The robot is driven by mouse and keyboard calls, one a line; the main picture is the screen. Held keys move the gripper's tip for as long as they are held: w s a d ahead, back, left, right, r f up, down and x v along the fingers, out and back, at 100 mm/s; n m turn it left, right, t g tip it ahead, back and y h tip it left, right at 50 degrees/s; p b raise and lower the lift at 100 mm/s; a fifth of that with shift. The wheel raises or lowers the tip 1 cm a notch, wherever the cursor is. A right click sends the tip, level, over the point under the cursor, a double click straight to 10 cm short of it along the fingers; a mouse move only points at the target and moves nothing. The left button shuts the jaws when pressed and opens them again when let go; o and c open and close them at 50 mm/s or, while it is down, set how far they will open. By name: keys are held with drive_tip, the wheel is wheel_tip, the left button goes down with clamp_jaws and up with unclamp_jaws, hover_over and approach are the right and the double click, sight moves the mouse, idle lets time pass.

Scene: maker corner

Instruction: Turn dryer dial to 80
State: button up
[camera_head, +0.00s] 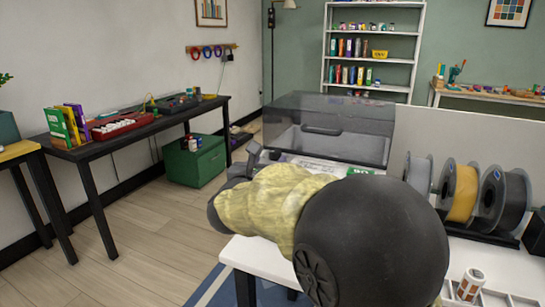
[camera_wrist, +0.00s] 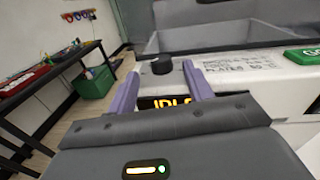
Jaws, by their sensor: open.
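The dryer (camera_head: 345,130) is a box with a smoky see-through lid, shut, on the white table. In the wrist view its dial (camera_wrist: 161,64) is a small black knob on the light front panel. I cannot make out its pointer or setting. An orange display (camera_wrist: 170,103) shows "IDLE", partly hidden by my gripper. My gripper (camera_wrist: 160,72) is open and empty, with one purple-grey finger on each side of the dial in the picture. I cannot tell whether they touch it. In the head view my arm hides the dial.
Filament spools (camera_head: 462,192) stand on the table's right side. A black bench (camera_head: 120,138) and green cabinet (camera_head: 195,160) are left, with open floor between.

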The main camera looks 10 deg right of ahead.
sight(273, 154)
drive_tip(key=x, duration=0.4)
drive_tip(key=shift+w, duration=0.2)
drive_tip(key=shift+s+d, duration=0.1)
drive_tip(key=shift+s, duration=0.1)
drive_tip(key=c, duration=1)
drive_tip(key=shift+o, duration=0.2)
